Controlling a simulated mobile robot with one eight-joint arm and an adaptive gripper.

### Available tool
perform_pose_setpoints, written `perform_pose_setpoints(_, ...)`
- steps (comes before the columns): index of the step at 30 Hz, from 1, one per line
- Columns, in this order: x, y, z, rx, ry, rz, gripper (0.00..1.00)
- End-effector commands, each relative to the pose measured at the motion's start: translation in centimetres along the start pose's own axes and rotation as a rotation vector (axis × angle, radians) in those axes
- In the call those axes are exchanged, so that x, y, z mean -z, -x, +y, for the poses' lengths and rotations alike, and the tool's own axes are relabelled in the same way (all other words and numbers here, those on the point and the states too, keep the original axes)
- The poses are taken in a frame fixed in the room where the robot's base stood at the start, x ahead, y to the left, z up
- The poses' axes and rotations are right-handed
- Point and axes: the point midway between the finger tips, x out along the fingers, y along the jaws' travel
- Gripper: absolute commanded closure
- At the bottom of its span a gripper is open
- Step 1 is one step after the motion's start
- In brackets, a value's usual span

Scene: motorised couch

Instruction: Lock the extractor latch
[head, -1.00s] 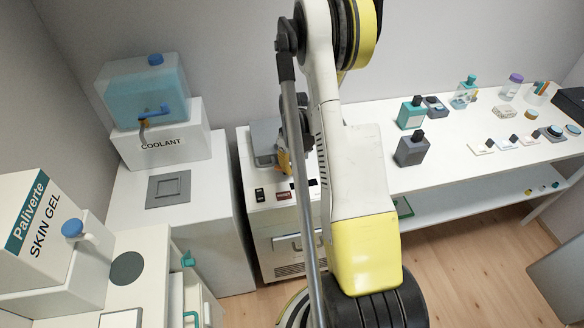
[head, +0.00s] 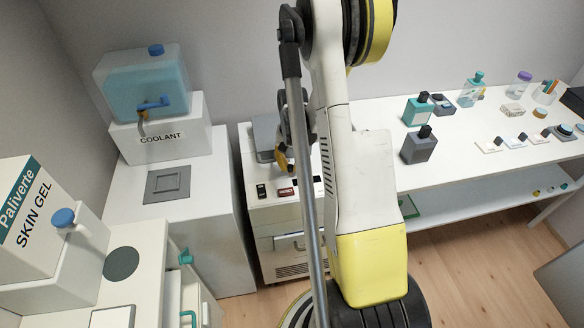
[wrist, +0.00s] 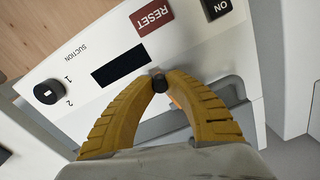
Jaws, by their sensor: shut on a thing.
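The extractor is a white box (head: 285,216) with a grey top part, left of my arm in the head view. In the wrist view its white panel (wrist: 95,102) carries a red RESET label, a black ON switch, a black display and a SUCTION knob marked 1 and 2. My gripper (wrist: 161,80) has its two yellow fingers brought together on a small dark piece (wrist: 159,83) at the panel's edge, apparently the latch. Most of the latch is hidden by the fingers. In the head view my gripper (head: 283,157) is partly hidden behind my arm, over the extractor's top.
A coolant tank (head: 145,84) on a white stand and a skin gel box (head: 30,214) stand to the left. A white table (head: 450,165) with bottles and small items is on the right. Wooden floor (head: 470,240) is free in front of it.

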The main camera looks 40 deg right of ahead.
Motion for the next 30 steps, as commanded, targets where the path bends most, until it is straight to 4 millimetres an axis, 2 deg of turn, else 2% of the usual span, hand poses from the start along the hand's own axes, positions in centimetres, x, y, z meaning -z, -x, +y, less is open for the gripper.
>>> perform_pose_setpoints(12, -0.24, -0.04, -0.40, 0.000, -0.170, 0.003, 1.00)
perform_pose_setpoints(27, -0.26, -0.02, -0.45, 0.000, -0.189, 0.003, 1.00)
perform_pose_setpoints(28, -0.26, -0.02, -0.45, 0.000, -0.189, 0.003, 0.82)
perform_pose_setpoints(30, -0.25, -0.02, -0.45, 0.000, -0.189, 0.004, 0.61)
